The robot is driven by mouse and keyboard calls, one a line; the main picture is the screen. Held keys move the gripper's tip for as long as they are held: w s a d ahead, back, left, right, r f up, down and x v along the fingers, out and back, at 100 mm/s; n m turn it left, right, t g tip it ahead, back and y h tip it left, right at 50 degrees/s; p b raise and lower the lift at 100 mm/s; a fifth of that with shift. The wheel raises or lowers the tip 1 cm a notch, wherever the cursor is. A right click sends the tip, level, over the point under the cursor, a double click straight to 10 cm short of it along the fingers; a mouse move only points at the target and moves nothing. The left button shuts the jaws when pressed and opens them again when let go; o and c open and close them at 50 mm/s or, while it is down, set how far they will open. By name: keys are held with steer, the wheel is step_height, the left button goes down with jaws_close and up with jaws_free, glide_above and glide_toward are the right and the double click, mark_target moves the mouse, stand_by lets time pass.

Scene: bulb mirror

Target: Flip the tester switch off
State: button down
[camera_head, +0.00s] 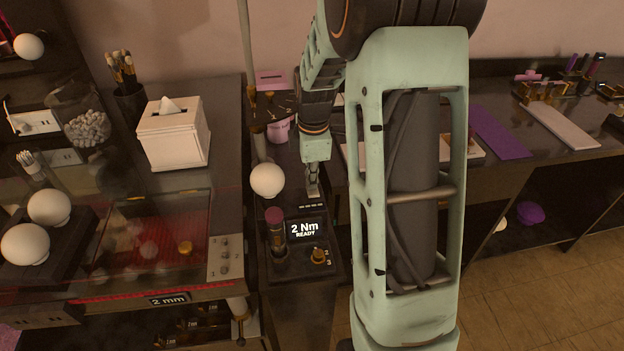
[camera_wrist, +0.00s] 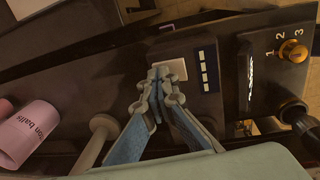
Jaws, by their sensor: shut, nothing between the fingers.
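My gripper (camera_head: 313,192) reaches down to the dark tester box between the left counter and the right table. In the wrist view my gripper (camera_wrist: 158,75) has its two fingertips together, with nothing between them. A pale square plate, which looks like the tester switch (camera_wrist: 176,67), lies right at the fingertips, which partly cover it. I cannot tell whether they touch it or which way the switch is set. Beside it a dark panel carries a row of pale bars (camera_wrist: 209,70); the bars also show in the head view (camera_head: 311,206).
A torque station with a "2 Nm READY" display (camera_head: 304,229), a brass knob (camera_wrist: 293,51) and an upright handled tool (camera_head: 276,232) stands close by. A white bulb (camera_head: 267,180) is left of my gripper. A pink cup (camera_wrist: 28,133) is at the wrist view's left.

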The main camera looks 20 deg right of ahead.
steer(key=shift+s, duration=0.25)
steer(key=shift+s+a, duration=0.15)
steer(key=shift+s, duration=0.4)
steer(key=shift+r, duration=0.1)
steer(key=shift+w+a+r+p, duration=0.1)
steer(key=shift+r+p, duration=0.3)
steer(key=shift+r, duration=0.1)
step_height(320, 180, up, 13)
steer(key=p, duration=0.2)
steer(key=shift+w+d, duration=0.2)
steer(key=shift+w, duration=0.2)
